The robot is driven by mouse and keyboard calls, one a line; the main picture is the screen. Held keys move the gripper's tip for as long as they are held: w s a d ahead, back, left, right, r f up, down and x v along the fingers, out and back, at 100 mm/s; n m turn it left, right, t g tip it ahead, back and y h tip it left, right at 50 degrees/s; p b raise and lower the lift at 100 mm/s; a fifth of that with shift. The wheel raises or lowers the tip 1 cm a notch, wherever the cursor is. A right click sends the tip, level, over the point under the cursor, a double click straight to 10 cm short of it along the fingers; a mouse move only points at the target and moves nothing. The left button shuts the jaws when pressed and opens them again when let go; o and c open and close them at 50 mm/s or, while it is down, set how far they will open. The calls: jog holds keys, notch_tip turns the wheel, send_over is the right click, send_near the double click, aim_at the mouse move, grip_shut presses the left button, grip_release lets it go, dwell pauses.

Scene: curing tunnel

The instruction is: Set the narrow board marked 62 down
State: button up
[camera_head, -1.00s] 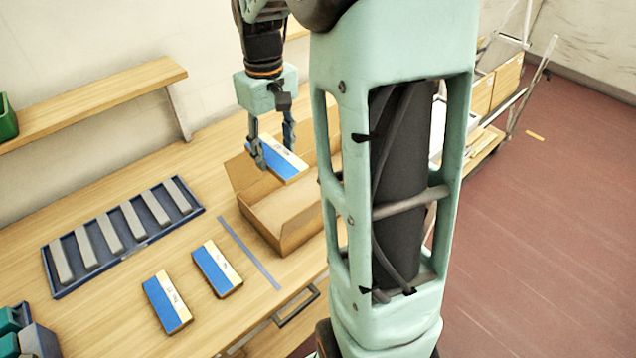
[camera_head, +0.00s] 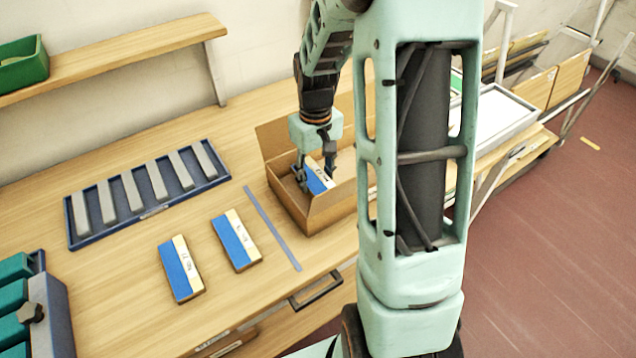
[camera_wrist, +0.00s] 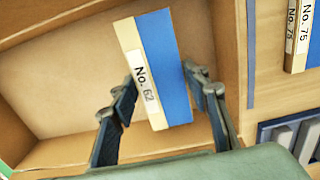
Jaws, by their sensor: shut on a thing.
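The narrow board marked 62 (camera_wrist: 160,70) is blue with a cream strip, and its label reads "No. 62" in the wrist view. My gripper (camera_wrist: 162,92) is shut on it, with one finger on each side. In the head view the board (camera_head: 317,181) is tilted between the fingers of my gripper (camera_head: 316,178), inside the opening of a cardboard box (camera_head: 327,215). The open box also shows in the wrist view (camera_wrist: 60,72), with bare floor beside the board. I cannot tell whether the board touches the box floor.
Two similar blue and cream boards (camera_head: 181,270) (camera_head: 236,241) lie on the wooden bench left of the box. A blue rack (camera_head: 152,212) with several grey bars stands behind them. A grey strip (camera_head: 272,228) lies beside the box. A shelf (camera_head: 120,52) runs along the wall.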

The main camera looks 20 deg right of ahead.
aim_at(316, 179)
jog(key=shift+f, duration=1.6)
jog(key=shift+f, duration=0.25)
jog(key=o, duration=1.3)
jog(key=shift+r, duration=0.1)
jog(key=shift+r, duration=0.1)
notch_tip(316, 179, up, 12)
jog(key=shift+r, duration=0.1)
